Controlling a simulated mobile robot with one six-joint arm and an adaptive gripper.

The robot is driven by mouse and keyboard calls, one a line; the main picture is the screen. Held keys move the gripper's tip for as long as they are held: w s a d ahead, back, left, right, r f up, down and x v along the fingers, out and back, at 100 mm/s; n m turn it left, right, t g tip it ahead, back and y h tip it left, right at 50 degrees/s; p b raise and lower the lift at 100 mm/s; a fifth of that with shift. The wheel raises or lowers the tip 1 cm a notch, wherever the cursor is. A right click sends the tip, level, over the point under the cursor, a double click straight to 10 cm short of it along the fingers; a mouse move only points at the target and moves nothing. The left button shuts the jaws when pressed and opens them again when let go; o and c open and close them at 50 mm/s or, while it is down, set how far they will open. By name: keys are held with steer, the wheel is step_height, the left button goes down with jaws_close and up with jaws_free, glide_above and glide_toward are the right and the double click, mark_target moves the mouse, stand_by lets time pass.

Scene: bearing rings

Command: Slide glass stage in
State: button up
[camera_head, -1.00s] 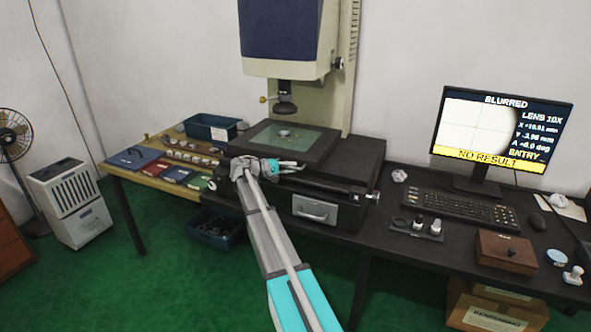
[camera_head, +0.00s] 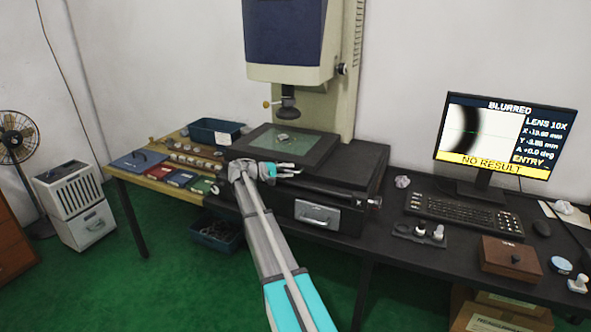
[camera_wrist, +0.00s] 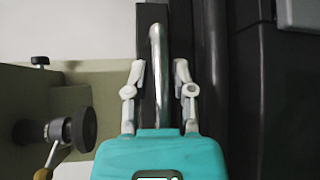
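The glass stage (camera_head: 308,146) is a dark-framed plate with a greenish glass pane, sitting on the black base of the measuring machine under the lens (camera_head: 288,101). A small metal ring (camera_head: 282,138) lies on the glass. My gripper (camera_head: 289,170) is at the stage's front edge. In the wrist view, my gripper (camera_wrist: 160,68) has a finger on each side of a silver bar handle (camera_wrist: 158,48), with gaps showing beside the bar. The fingers look open around it, not clamped. The handle is hard to make out in the head view.
The monitor (camera_head: 505,130) reads BLURRED and NO RESULT. Coloured booklets (camera_head: 180,178) and a blue bin (camera_head: 215,132) are on the left.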

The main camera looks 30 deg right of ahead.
stand_by(0.3)
steer(key=shift+a, duration=0.1)
steer(key=shift+a+r+t, duration=0.2)
steer(key=shift+a+t, duration=0.1)
steer(key=shift+a, duration=0.65)
steer(key=s+a+f+t+y+p, duration=0.2)
steer(key=s+a+y+p, duration=1.1)
steer(key=s+a, duration=1.8)
steer(key=a+y, duration=0.2)
steer(key=a, duration=0.1)
steer(key=shift+f+n+t+y+p, duration=0.25)
steer(key=shift+n+t+y+p, duration=0.1)
steer(key=shift+n+t+y, duration=0.05)
